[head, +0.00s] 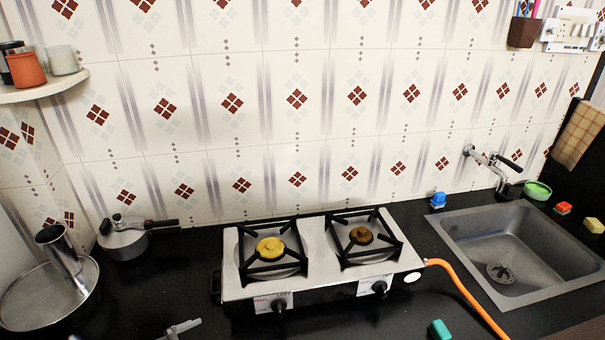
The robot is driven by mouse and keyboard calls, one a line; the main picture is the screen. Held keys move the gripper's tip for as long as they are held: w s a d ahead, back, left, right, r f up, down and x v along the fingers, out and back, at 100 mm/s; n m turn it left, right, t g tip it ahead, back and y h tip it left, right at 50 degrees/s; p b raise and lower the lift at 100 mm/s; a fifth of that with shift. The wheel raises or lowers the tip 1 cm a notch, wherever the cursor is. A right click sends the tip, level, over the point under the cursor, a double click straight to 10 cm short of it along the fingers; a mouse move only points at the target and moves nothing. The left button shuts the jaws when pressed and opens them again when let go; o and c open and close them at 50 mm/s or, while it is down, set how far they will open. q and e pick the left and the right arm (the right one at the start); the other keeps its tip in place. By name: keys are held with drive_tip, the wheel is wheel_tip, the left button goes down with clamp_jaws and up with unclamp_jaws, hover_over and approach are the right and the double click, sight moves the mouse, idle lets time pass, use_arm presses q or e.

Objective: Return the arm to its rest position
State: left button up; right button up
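A small light-grey part (180,329) pokes up at the bottom edge, left of the stove. It looks like the tip of my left gripper, but most of it is cut off, so I cannot tell if it is open or shut. It appears apart from the stove. My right gripper is not in view. The two-burner stove (318,294) stands on the black counter, with a yellow burner (270,248) on the left and a brown one (361,236) on the right. No flame shows. No gas cylinder is in view.
An orange hose (466,291) runs from the stove's right side to the bottom edge. A sink (528,235) with a tap is at right. A teal block (440,329) lies near the front.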

use_arm(q)
drive_tip(key=s+a+f+m+g+y, duration=0.25)
drive_tip(key=s+a+m+y, duration=0.2)
drive_tip(key=s+m, duration=0.55)
drive_tip(key=s+a+f+m+g+y, duration=0.25)
drive_tip(key=s+a+m, duration=0.35)
drive_tip(key=s+m, duration=0.4)
wheel_tip(320, 180, down, 25)
drive_tip(key=w+a+m+g+b, duration=0.1)
drive_tip(key=g, duration=0.1)
drive_tip(key=s+d+f+g+b, duration=0.1)
drive_tip(key=s+f, duration=1.4)
drive_tip(key=f, duration=0.3)
drive_tip(key=shift+h+b, duration=0.3)
drive_tip(key=shift+b, duration=0.05)
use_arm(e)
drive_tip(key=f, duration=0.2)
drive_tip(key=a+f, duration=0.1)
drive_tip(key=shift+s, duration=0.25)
